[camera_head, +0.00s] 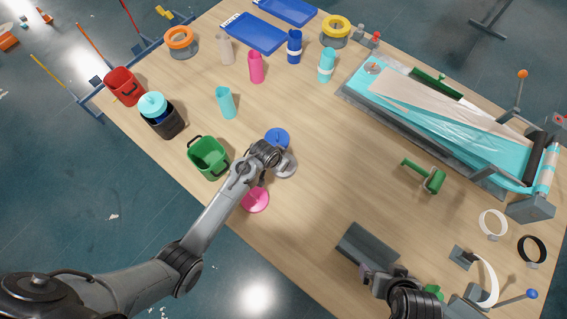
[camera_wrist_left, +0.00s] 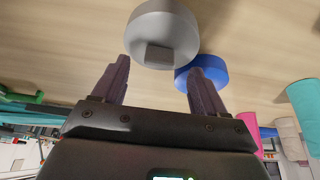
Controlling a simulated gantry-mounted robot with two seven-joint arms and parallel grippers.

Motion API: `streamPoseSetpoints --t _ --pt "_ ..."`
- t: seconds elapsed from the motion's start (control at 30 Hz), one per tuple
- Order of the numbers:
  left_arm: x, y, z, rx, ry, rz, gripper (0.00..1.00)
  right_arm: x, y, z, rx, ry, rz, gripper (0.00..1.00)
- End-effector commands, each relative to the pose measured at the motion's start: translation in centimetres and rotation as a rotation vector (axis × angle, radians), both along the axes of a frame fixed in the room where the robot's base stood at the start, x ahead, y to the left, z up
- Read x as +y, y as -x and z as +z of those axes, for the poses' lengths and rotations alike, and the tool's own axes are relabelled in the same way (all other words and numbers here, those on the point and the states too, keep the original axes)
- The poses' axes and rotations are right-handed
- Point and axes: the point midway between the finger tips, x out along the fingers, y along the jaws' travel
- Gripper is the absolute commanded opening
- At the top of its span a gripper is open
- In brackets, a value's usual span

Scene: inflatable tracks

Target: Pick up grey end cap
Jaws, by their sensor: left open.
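The grey end cap (camera_head: 286,168) is a round disc on the wooden table, partly hidden by my left gripper (camera_head: 268,163) in the head view. In the left wrist view the grey end cap (camera_wrist_left: 170,22) shows a small raised block on its face. My left gripper (camera_wrist_left: 158,68) is open there, with one finger on each side of the block's line. The fingertips reach the cap's near edge, and nothing is held between them. I cannot tell whether they touch it. My right gripper (camera_head: 368,274) is at the lower right beside a dark grey piece; its jaws are unclear.
A blue end cap (camera_head: 277,138) lies close beside the grey one, and a pink end cap (camera_head: 256,200) lies nearer the table edge. A green bin (camera_head: 208,158) stands left of my left gripper. The table's middle right of the caps is clear.

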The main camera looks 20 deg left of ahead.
Motion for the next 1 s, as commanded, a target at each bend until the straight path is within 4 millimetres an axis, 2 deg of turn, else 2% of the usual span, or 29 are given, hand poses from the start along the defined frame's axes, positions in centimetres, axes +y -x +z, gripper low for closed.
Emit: streamPoseSetpoints --t 0.23,0.57,0.93,1.0 --pt "-0.3 -0.9 -2.2 0.001 -0.001 0.000 0.72 0.1 0.0 -0.1 0.001 -0.004 -0.003 1.00" --pt "-0.3 -1.0 -2.5 -0.001 -0.001 0.000 0.71 0.2 0.0 -0.1 0.000 -0.009 -0.006 1.00" --pt "-0.3 -1.0 -2.5 0.000 -0.001 0.000 0.14 0.2 0.0 -0.1 0.001 -0.007 -0.005 1.00" --pt "-0.3 -1.0 -2.5 0.000 -0.001 0.000 0.12 0.1 0.0 -0.1 0.001 -0.006 -0.004 1.00"
